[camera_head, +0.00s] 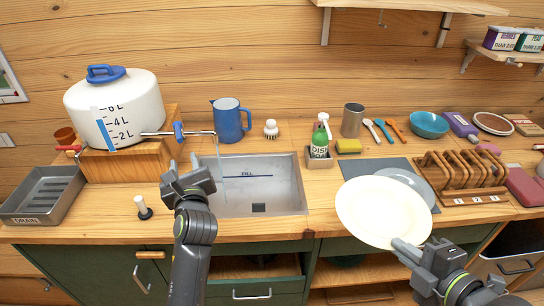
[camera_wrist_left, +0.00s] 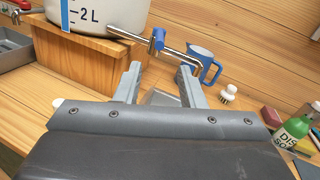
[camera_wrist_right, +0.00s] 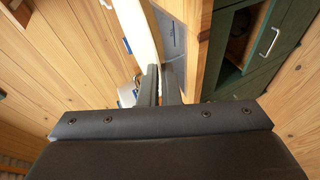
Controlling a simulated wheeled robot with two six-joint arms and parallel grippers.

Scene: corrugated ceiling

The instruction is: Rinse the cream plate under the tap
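The cream plate (camera_head: 383,212) is tilted in the air in front of the counter, to the right of the sink (camera_head: 262,190). My right gripper (camera_head: 408,250) is shut on its lower right rim; the plate also shows edge-on in the right wrist view (camera_wrist_right: 141,38). The tap (camera_head: 200,133) has a blue handle (camera_head: 179,132) and reaches from the white water tank (camera_head: 115,108) over the sink's left side. A thin pale stream seems to fall from its spout. My left gripper (camera_head: 188,178) is open and empty, below the tap; its spread fingers show in the left wrist view (camera_wrist_left: 160,85).
A grey plate (camera_head: 412,184) lies on a dark mat, beside a wooden rack (camera_head: 460,175). A soap bottle (camera_head: 320,142) and yellow sponge (camera_head: 348,146) stand behind the sink. A drain tray (camera_head: 42,194) and a stopper (camera_head: 143,207) are at left. The sink looks clear.

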